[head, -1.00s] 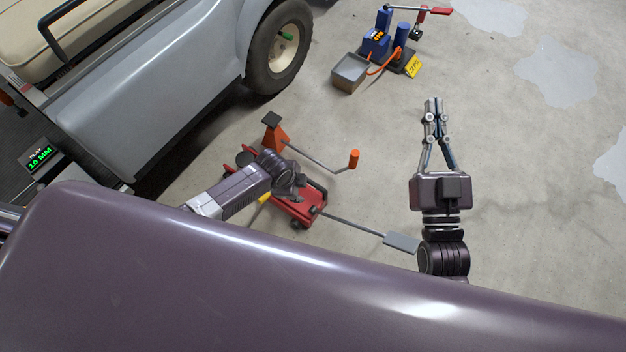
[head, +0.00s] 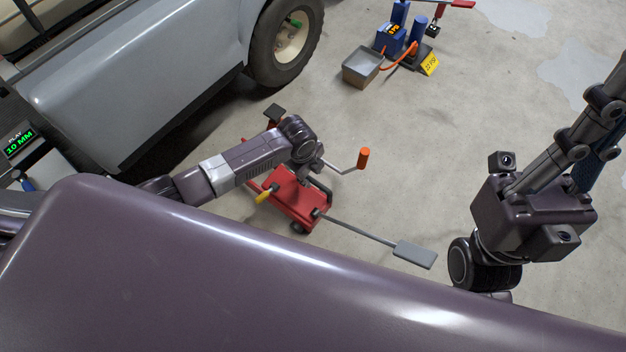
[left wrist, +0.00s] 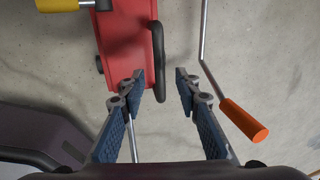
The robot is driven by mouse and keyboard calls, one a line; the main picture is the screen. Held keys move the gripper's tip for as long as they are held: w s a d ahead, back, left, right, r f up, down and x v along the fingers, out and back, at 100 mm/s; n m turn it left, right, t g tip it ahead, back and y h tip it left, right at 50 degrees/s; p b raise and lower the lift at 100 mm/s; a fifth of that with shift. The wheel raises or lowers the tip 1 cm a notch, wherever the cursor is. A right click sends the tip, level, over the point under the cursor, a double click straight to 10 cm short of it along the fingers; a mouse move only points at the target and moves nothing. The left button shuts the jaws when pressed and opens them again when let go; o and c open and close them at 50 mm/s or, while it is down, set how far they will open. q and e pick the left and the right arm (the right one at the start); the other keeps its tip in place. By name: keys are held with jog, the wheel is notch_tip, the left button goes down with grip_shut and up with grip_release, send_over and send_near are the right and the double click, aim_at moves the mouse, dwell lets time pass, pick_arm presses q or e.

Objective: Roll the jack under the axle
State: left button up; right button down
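The red floor jack (head: 296,200) stands on the concrete beside the grey cart (head: 130,85), partly hidden by my left arm. Its long handle ends in a grey pad (head: 414,254). In the left wrist view the jack's red body (left wrist: 128,45) has a black bar (left wrist: 159,60) along its side. My left gripper (left wrist: 161,80) is open above the jack, with the bar appearing between its fingertips; I see no contact. In the head view the left gripper (head: 307,172) is partly hidden by its wrist. My right gripper (head: 590,125) is raised at the right, fingertips cut off. The axle is hidden.
An orange stand, mostly hidden by my arm, has a crank with an orange grip (head: 364,158) close to the jack. The floor at centre right is clear.

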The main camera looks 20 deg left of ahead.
aim_at(313, 181)
pick_arm(q)
jog(key=f, duration=0.1)
jog(key=f+b, duration=0.1)
jog(key=f, duration=0.2)
jog(key=shift+w+d+f+b, duration=0.1)
jog(key=shift+w+d+b, duration=0.05)
jog(key=shift+w+b, duration=0.2)
jog(key=shift+c, duration=0.4)
grip_shut()
